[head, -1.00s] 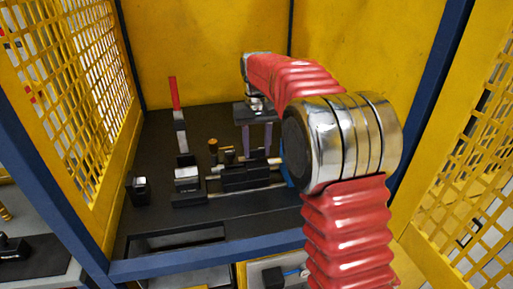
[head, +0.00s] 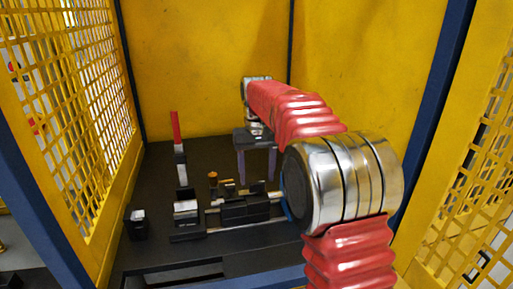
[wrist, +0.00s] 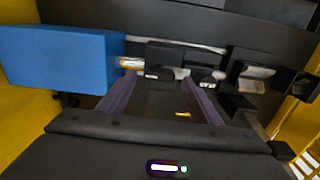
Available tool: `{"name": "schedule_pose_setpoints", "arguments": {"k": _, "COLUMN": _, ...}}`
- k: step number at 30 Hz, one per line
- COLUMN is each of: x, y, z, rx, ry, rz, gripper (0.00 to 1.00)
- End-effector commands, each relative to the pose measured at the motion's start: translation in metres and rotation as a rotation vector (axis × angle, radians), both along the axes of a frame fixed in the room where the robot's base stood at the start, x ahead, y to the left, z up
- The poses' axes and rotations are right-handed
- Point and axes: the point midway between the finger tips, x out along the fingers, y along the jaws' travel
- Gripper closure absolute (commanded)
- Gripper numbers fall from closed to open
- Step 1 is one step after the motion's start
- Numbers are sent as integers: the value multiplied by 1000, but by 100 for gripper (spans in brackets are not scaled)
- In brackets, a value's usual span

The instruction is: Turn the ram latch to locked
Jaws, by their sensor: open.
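My gripper (head: 256,179) is open and empty, its two purple fingers pointing down at the black clamp fixture (head: 243,211) on the dark bench. In the wrist view the fingers (wrist: 158,82) stand apart, with tips near the fixture's centre block (wrist: 165,55). I cannot tell whether they touch it. A small brass knob (head: 213,178) stands just left of the fixture's middle. A red-handled lever (head: 175,126) stands upright behind the left end. I cannot tell for sure which part is the ram latch or how it is set. My arm hides the fixture's right end in the head view.
A blue block (wrist: 60,58) sits at one end of the fixture's rod. A small black block with a pale top (head: 137,222) stands at the bench's left. Yellow mesh (head: 65,110) and a yellow back wall (head: 205,65) enclose the bench.

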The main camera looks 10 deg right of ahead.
Motion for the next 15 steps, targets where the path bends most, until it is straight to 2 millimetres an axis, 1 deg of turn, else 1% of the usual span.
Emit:
{"name": "schedule_pose_setpoints", "arguments": {"k": 1, "x": 1, "y": 0, "z": 9, "rx": 0, "ry": -4, "rz": 0, "gripper": 41}}
{"name": "schedule_pose_setpoints", "arguments": {"k": 3, "x": 1, "y": 0, "z": 22, "rx": 0, "ry": -5, "rz": 0, "gripper": 41}}
{"name": "schedule_pose_setpoints", "arguments": {"k": 9, "x": 1, "y": 0, "z": 55, "rx": 0, "ry": -4, "rz": 0, "gripper": 41}}
{"name": "schedule_pose_setpoints", "arguments": {"k": 15, "x": 1, "y": 0, "z": 84, "rx": 0, "ry": -3, "rz": 0, "gripper": 41}}
